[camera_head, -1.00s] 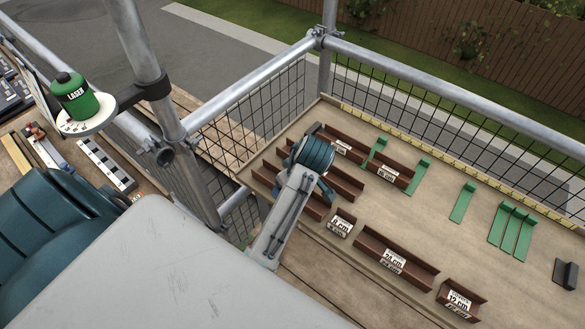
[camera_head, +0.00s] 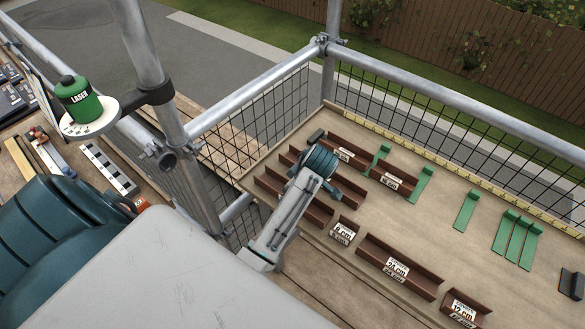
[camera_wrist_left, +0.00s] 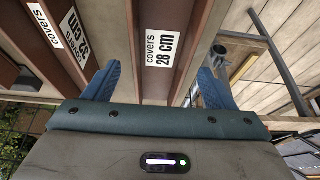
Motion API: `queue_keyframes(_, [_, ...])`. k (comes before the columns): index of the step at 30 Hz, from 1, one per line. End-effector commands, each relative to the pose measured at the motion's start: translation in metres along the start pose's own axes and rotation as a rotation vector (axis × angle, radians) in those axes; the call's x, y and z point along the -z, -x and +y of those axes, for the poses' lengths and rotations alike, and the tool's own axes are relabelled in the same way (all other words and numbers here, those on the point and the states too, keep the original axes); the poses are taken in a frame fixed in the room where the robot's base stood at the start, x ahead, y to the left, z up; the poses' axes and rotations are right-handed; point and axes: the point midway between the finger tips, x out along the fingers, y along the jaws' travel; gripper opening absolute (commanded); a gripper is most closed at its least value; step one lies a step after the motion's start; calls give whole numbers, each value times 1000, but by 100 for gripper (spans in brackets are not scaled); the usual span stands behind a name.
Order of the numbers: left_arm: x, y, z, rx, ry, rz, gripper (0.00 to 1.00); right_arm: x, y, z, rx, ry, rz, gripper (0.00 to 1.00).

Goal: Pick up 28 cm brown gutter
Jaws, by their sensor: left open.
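The 28 cm brown gutter, with a white "covers 28 cm" label (camera_wrist_left: 160,48), runs up the middle of the left wrist view. My left gripper (camera_wrist_left: 157,88) is open, with one blue finger on each side of this gutter. I cannot tell whether the fingers touch it. The 28 cm label does not show there. My right gripper is not in view.
Another labelled brown gutter (camera_wrist_left: 75,30) lies close left of the 28 cm one. On the board are a 24 cm gutter (camera_head: 398,268), a 12 cm gutter (camera_head: 465,308) and green brackets (camera_head: 466,210). Metal rails and mesh (camera_head: 450,115) border it.

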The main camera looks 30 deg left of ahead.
Motion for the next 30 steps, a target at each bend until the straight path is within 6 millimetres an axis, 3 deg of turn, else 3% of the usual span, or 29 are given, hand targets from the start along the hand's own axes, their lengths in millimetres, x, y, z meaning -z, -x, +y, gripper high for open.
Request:
queue_keyframes(5, [0, -18, -1, 1, -1, 0, 78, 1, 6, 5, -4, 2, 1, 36])
queue_keyframes(12, [0, -20, 0, -1, 0, -1, 78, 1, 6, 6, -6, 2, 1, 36])
queue_keyframes(20, [0, -20, 0, -1, -1, -1, 27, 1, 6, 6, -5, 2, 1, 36])
queue_keyframes(30, [2, -13, 1, -4, 1, 0, 25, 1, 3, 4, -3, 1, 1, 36])
